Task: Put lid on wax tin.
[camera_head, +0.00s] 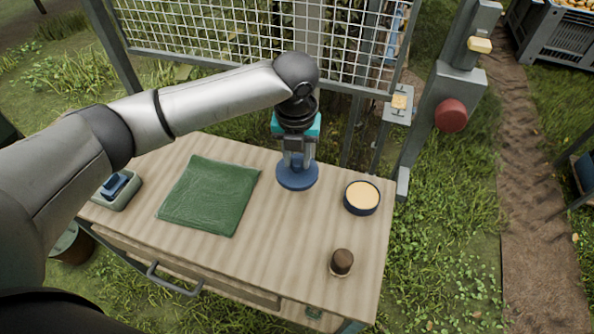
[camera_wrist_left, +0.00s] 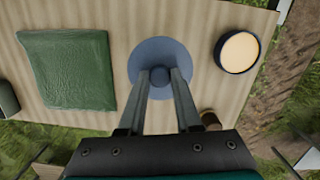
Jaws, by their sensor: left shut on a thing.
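The wax tin (camera_head: 362,197) is a round dark blue tin filled with pale cream wax. It stands open at the right side of the wooden table, and it also shows in the left wrist view (camera_wrist_left: 238,52). The lid (camera_head: 297,176) is a flat blue disc with a small knob, left of the tin. My left gripper (camera_head: 298,157) points down and is shut on the lid's knob; the fingers also show around the knob in the left wrist view (camera_wrist_left: 159,77). I cannot tell whether the lid touches the table. My right gripper is not in view.
A green cloth (camera_head: 209,194) lies on the table (camera_head: 255,245) left of the lid. A brown-topped brush or knob (camera_head: 342,262) stands near the front right. A small tray with a blue item (camera_head: 117,188) is at the left edge. A wire mesh panel (camera_head: 250,30) rises behind the table.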

